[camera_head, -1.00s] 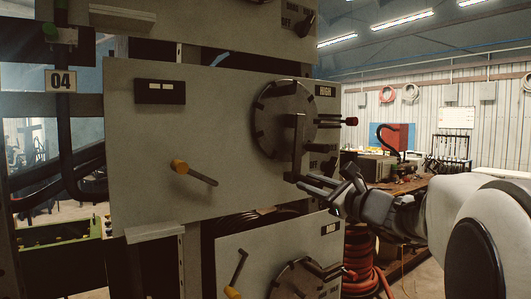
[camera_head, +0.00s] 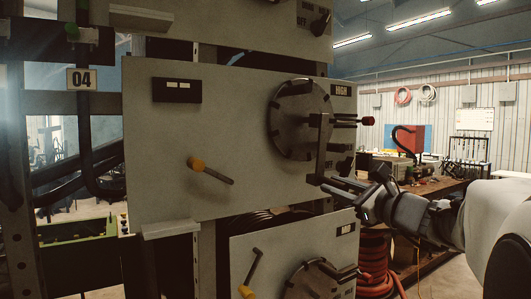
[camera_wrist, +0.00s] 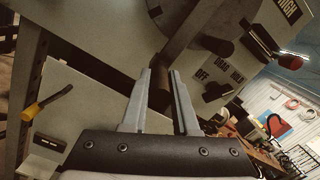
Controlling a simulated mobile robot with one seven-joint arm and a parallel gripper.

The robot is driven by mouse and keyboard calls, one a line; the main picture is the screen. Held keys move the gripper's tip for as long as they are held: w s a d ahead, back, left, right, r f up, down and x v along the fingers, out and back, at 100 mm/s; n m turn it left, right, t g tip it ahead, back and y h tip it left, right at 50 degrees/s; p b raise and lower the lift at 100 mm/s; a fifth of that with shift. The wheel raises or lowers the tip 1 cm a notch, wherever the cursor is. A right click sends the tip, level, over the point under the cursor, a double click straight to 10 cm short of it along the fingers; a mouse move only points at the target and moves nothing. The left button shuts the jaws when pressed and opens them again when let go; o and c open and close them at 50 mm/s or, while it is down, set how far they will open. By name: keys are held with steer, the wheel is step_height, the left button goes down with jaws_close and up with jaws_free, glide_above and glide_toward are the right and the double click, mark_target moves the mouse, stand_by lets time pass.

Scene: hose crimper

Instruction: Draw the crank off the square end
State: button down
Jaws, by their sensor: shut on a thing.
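The crank (camera_head: 321,150) is a dark bar hanging upright in front of the round grey disc (camera_head: 292,117) on the panel marked HIGH. Its upper end is at the disc's front; I cannot tell how far it sits on the square end, which is hidden. My gripper (camera_head: 328,186) comes from the right and is at the crank's lower end. In the wrist view my gripper (camera_wrist: 160,108) has its two fingers on either side of the crank's dark round handle (camera_wrist: 160,85), shut on it.
A red-tipped lever (camera_head: 368,121) and dark rods stick out right of the disc. A yellow-ended lever (camera_head: 210,171) is on the panel's left. Another panel with a crank and disc (camera_head: 315,280) is below. The right side opens onto the workshop and a bench.

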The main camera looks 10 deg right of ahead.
mark_target(346, 187)
steer(key=shift+s+d+r, duration=0.15)
steer(key=shift+s+d, duration=0.05)
steer(key=shift+s, duration=0.45)
steer(key=shift+b+v, duration=0.4)
steer(key=shift+v, duration=1.05)
